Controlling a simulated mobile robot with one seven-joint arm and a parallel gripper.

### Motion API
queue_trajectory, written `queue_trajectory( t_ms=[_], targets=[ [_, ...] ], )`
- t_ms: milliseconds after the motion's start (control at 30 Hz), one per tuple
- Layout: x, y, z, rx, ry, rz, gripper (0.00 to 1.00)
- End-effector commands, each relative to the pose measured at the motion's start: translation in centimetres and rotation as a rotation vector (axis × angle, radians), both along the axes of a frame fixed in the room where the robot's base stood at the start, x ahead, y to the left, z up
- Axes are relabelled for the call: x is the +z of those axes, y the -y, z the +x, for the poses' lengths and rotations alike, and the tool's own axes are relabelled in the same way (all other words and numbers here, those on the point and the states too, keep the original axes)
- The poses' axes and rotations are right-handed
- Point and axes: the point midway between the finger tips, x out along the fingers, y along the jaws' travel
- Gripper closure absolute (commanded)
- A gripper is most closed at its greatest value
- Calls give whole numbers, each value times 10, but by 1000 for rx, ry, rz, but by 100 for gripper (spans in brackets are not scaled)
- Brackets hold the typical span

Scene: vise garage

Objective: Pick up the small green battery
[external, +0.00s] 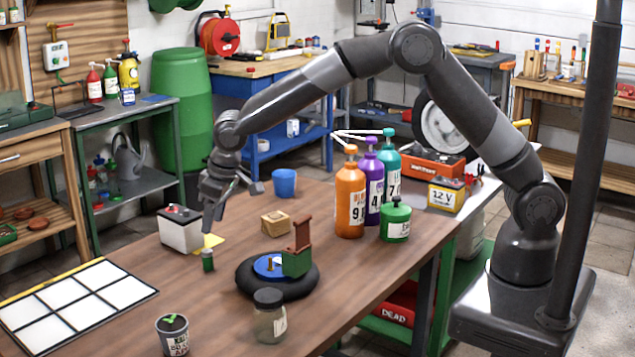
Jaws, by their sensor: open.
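A small dark green cylinder (208,261), which looks like the small green battery, stands upright on the brown wooden table (180,310). My gripper (232,208) is open and tilted above it. One finger points down, its tip just above the cylinder in the picture; the other finger points right. Nothing shows between the fingers. I cannot tell the exact gap between the lower finger and the cylinder.
A white and black car battery (180,232) stands left of the cylinder. A wooden block (275,223), a black ring (277,288) with a blue and green piece, a jar (269,322), a plant pot (173,336) and tall bottles (350,205) stand around. A white grid (75,302) lies left.

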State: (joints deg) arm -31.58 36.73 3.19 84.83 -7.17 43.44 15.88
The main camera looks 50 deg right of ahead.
Motion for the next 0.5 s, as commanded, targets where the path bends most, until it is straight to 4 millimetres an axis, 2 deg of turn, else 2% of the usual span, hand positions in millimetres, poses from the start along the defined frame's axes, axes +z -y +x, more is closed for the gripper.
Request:
queue_trajectory(
  t_ms=[200,500],
  targets=[
    [-34,-3,8,-1,-3,-2,51],
    [-60,-6,15,-1,-2,-1,51]
  ],
)
